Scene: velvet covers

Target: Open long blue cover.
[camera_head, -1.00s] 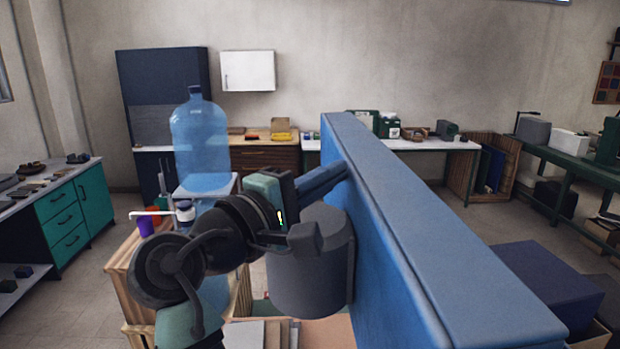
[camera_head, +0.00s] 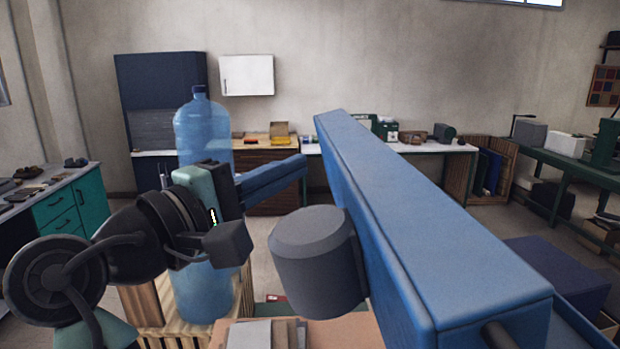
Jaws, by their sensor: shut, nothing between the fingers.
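The long blue cover (camera_head: 430,215) is a thick slab standing raised on edge. It runs from the middle of the view to the lower right, and its narrow top edge faces me. A large dark grey knob (camera_head: 312,262) sticks out from its left face. My gripper (camera_head: 303,168), with blue fingers, is left of the cover and above the knob. Its fingers are together and empty, with a small visible gap between the fingertips and the cover.
A blue water bottle (camera_head: 203,135) stands behind my gripper, near a wooden crate (camera_head: 145,305). A dark blue box (camera_head: 555,270) is right of the cover. Benches line the back and right. Open floor lies between.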

